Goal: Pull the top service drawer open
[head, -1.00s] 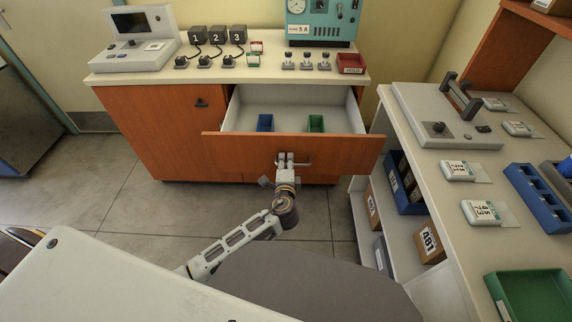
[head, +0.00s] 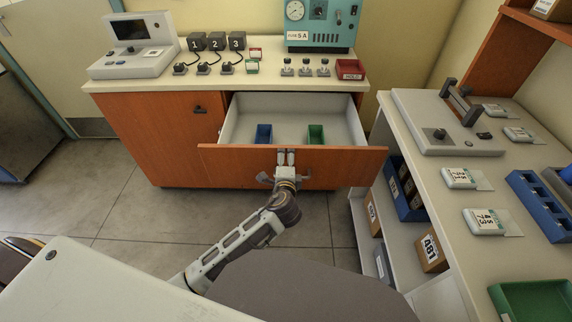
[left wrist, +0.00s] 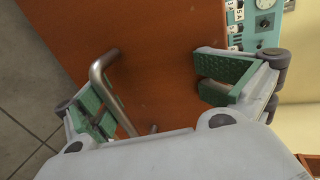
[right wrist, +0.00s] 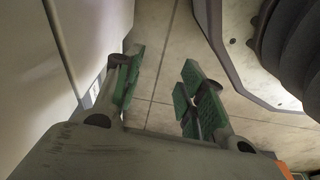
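The top service drawer (head: 230,160) under the counter stands pulled well out, its wooden front facing me. It holds a blue bin (head: 264,133) and a green bin (head: 316,134). My left gripper (head: 286,157) is at the middle of the drawer front. In the left wrist view my left gripper (left wrist: 160,95) is open, its green-padded fingers wide apart. The metal bar handle (left wrist: 101,78) lies beside the left-hand finger, not clamped; whether they touch I cannot tell. My right gripper (right wrist: 158,95) is open and empty, above the floor; the head view does not show it.
The counter (head: 150,91) above carries a console, numbered blocks, a teal instrument box (head: 320,25) and a red tray. A side bench (head: 440,205) with shelves stands close on the right. A pale surface (head: 90,290) fills the lower left. Floor left of the drawer is clear.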

